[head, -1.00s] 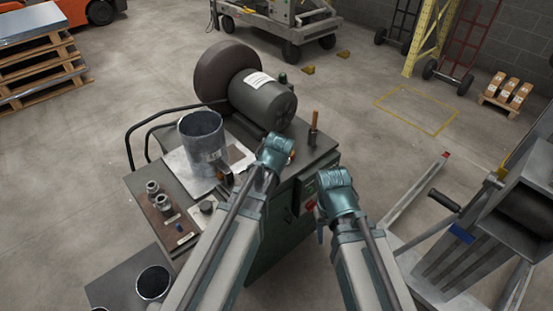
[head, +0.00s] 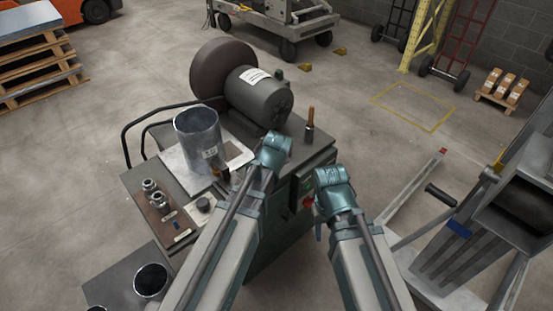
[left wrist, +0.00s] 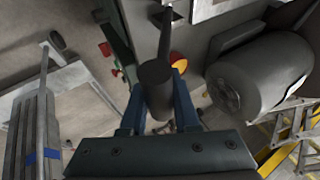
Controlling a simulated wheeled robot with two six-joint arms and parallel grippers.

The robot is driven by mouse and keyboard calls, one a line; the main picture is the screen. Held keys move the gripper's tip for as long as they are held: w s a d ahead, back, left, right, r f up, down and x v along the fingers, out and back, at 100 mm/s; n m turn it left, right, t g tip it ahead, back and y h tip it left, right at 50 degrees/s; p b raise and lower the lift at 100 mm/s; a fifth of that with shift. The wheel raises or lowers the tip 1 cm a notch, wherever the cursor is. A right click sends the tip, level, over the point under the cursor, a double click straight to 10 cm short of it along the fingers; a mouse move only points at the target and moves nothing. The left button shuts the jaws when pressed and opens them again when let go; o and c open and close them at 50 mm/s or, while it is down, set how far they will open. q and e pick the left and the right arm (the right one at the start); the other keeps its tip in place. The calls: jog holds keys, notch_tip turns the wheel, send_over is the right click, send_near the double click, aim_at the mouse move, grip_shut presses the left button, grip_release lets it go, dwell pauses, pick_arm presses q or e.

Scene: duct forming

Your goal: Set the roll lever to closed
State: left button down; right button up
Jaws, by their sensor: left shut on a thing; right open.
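The roll lever appears as a dark cylindrical grip on a thin dark arm (left wrist: 155,82) in the left wrist view. My left gripper (left wrist: 157,100) is shut on that grip, with a blue finger on either side. In the head view my left gripper (head: 274,150) is over the right part of the green machine bench (head: 272,242). It hides the lever and its own fingertips there. My right gripper (head: 326,205) is open and empty, in front of the bench's right side, near a red button (head: 307,202).
A grey metal tube (head: 197,140) stands on the bench, beside a big motor (head: 262,97). An orange-handled tool (head: 310,121) stands at the back right. Small fittings (head: 155,192) lie at the left. A grey metal stand (head: 450,262) is to the right.

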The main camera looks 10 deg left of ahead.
dwell(0.6)
pick_arm(q)
jog(key=c, duration=0.7)
grip_release()
jog(key=shift+o, duration=0.2)
jog(key=shift+r, duration=0.1)
jog(key=shift+s+r+p, duration=0.25)
jog(key=shift+r+p, duration=0.25)
jog(key=shift+p, duration=0.05)
jog(key=p+v, duration=1)
jog(key=v, duration=0.2)
jog(key=shift+s, duration=0.35)
jog(key=shift+r, duration=0.1)
